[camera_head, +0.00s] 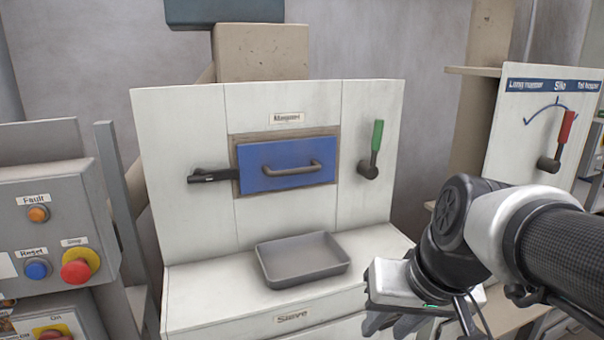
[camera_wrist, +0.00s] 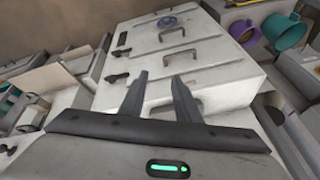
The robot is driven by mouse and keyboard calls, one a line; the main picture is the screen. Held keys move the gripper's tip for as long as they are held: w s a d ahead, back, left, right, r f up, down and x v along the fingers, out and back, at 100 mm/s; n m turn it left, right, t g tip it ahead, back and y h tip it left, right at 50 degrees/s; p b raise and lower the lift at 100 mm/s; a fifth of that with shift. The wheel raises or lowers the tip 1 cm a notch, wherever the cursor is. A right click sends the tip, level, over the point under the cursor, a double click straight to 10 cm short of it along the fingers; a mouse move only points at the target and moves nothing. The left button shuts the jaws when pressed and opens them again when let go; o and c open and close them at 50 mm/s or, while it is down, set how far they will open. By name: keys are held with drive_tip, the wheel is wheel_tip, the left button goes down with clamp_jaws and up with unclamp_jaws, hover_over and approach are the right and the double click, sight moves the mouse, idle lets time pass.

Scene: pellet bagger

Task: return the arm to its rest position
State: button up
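My gripper (camera_head: 392,322) hangs at the lower right of the head view, in front of the white cabinet's lower part, with my dark arm reaching in from the right edge. Its fingertips are partly cut off by the frame's bottom. In the wrist view my gripper (camera_wrist: 160,78) shows two dark fingers standing apart with nothing between them. Beyond them is a light cabinet (camera_wrist: 190,55) with several handles. I cannot see any contact between the fingers and the cabinet.
The white machine (camera_head: 185,130) has a blue Magnet drawer (camera_head: 262,179), a green-handled lever (camera_head: 377,137) and a grey tray (camera_head: 303,277) on its ledge. A button panel (camera_head: 62,190) stands left. A red-handled lever (camera_head: 567,127) is on the Silo panel, behind my arm. Cups (camera_wrist: 285,27) show in the wrist view.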

drive_tip(key=s+r+t+h+p, duration=0.1)
drive_tip(key=s+r+p, duration=0.2)
drive_tip(key=r+p, duration=0.9)
wheel_tip(320, 180, up, 2)
drive_tip(key=shift+s+d+n, duration=0.2)
drive_tip(key=shift+d+n, duration=0.1)
drive_tip(key=shift+d, duration=0.1)
